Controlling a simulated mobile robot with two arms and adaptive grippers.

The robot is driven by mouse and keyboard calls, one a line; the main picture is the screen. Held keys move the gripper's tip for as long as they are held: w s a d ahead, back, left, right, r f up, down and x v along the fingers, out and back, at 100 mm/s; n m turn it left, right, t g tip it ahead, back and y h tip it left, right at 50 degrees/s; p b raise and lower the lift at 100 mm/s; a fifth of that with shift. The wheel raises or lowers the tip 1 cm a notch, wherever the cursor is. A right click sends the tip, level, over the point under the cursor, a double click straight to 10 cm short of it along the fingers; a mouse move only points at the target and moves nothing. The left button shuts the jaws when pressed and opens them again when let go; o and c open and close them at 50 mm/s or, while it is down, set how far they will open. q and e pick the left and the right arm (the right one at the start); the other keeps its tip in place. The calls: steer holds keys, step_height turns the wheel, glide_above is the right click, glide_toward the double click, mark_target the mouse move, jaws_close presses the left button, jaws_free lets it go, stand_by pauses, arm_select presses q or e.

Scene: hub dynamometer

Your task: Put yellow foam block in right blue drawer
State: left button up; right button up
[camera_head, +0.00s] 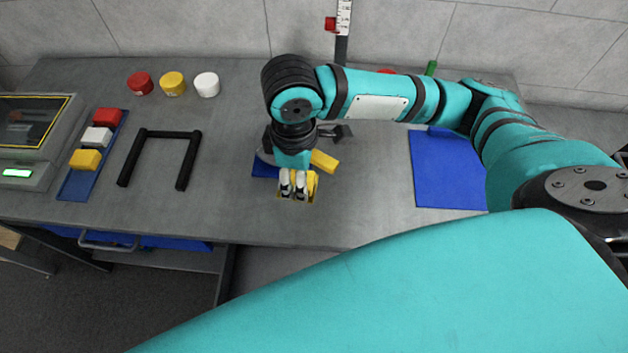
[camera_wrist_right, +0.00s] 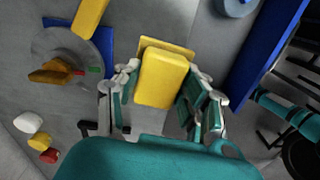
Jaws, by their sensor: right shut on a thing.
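My right gripper (camera_head: 292,190) points down over the front part of the grey bench, left of centre. It is shut on a yellow foam block (camera_wrist_right: 162,78), which sits between its two fingers in the wrist view. A flat yellow edge shows just behind the block there. In the head view the block is mostly hidden by the fingers. A blue drawer front (camera_head: 165,243) shows under the bench's front edge at the left. A long blue panel (camera_wrist_right: 265,60) runs along the right of the wrist view; I cannot tell whether it is the right drawer. My left gripper is not in view.
Another yellow piece (camera_head: 323,161) lies by a round plate and blue mat behind the gripper. A blue tray (camera_head: 75,186) holds red, white and yellow blocks. A black frame (camera_head: 185,160) and three jars (camera_head: 173,83) stand left. A blue mat (camera_head: 445,170) lies right.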

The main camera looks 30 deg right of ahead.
steer(key=s+a+f+n+b, duration=0.2)
steer(key=s+a+f+n, duration=0.4)
steer(key=n, duration=0.7)
steer(key=s+a+f+n+b, duration=0.3)
steer(key=a+f+n, duration=0.45)
steer(key=n, duration=0.55)
steer(key=s+a+f+n+b, duration=0.1)
steer(key=f+n, duration=0.2)
steer(key=f, duration=0.3)
steer(key=s+a+f+n+b, duration=0.1)
steer(key=s+f+n, duration=0.1)
steer(key=f+n, duration=0.2)
steer(key=s+a+f+n+b, duration=0.1)
steer(key=f+n, duration=0.3)
steer(key=f, duration=0.4)
steer(key=shift+s+a+b, duration=0.1)
steer(key=shift+s+b, duration=0.2)
steer(key=shift+b, duration=0.05)
steer(key=shift+f, duration=0.15)
steer(key=o, duration=1)
